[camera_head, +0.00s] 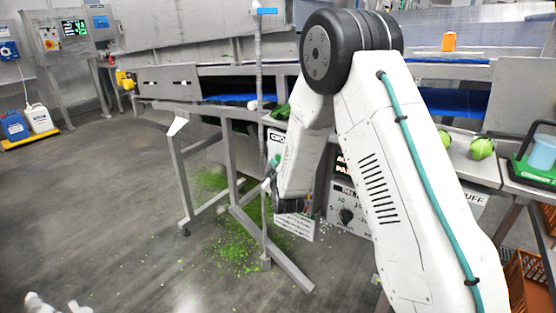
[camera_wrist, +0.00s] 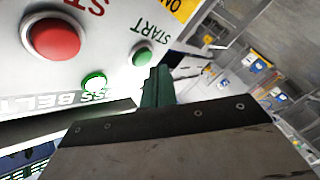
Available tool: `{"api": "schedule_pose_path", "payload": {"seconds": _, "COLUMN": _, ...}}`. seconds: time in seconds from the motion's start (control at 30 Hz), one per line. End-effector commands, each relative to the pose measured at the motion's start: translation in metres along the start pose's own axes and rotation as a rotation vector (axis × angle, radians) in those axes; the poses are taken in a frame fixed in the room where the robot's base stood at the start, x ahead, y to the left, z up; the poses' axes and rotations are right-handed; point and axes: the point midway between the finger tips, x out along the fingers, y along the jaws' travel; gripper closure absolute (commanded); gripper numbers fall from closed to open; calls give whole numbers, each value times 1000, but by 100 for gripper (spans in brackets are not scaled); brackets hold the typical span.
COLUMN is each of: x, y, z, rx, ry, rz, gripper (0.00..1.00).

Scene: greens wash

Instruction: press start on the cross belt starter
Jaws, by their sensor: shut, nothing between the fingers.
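The cross belt starter is a pale panel (camera_wrist: 115,25) in the wrist view, seen upside down and at a slant. It has a large red button (camera_wrist: 55,38), a green button (camera_wrist: 141,56) under the word START, and a bright green round lamp (camera_wrist: 95,82) that looks lit. In the head view only a lettered edge of the starter (camera_head: 277,139) shows beside my arm. My gripper (camera_wrist: 158,74) is shut and empty, its dark green fingers just below the START button in the picture. I cannot tell whether the tips touch the panel.
A second control box with a dial (camera_head: 347,215) sits right of my wrist, partly hidden by my arm. A metal post (camera_head: 259,90) stands close to my gripper on the left. Green scraps (camera_head: 240,235) litter the floor. Open floor lies at left.

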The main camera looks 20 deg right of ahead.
Motion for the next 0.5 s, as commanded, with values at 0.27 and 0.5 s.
{"api": "schedule_pose_path", "payload": {"seconds": 0.27, "x": -15, "y": -12, "z": -12, "rx": 0, "ry": 1, "rz": -2, "gripper": 100}}
{"api": "schedule_pose_path", "payload": {"seconds": 0.5, "x": -32, "y": -23, "z": -24, "rx": 0, "ry": 2, "rz": -2, "gripper": 100}}
